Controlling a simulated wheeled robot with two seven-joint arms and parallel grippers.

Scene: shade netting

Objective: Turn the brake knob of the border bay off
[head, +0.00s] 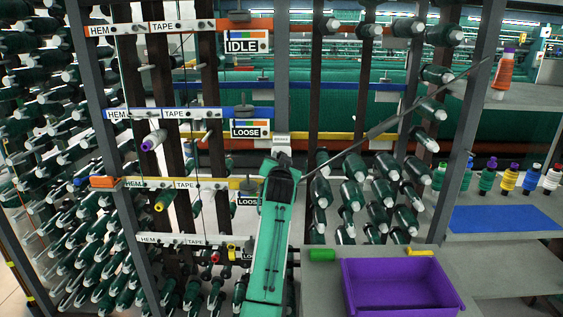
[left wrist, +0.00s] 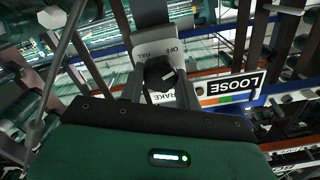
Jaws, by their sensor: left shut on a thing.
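The brake knob (left wrist: 160,74) is dark, with a pale pointer mark. It sits on a white plate (left wrist: 152,52) that reads OFF, FULL and BRAKE, upside down in the left wrist view. My left gripper (left wrist: 160,86) has a finger on each side of the knob and is shut on it. The pointer slants toward the upper right there; I cannot tell which marking it meets. In the head view my left gripper (head: 283,170) is at the grey post below the white plate (head: 281,139) and hides the knob. My right gripper is not in view.
A LOOSE sign (head: 250,129) hangs left of the post; an IDLE sign (head: 246,42) hangs higher. Racks of dark green spools stand on both sides. A purple bin (head: 448,301) sits on the grey bench at lower right. A dark diagonal rod (head: 400,118) crosses right of the gripper.

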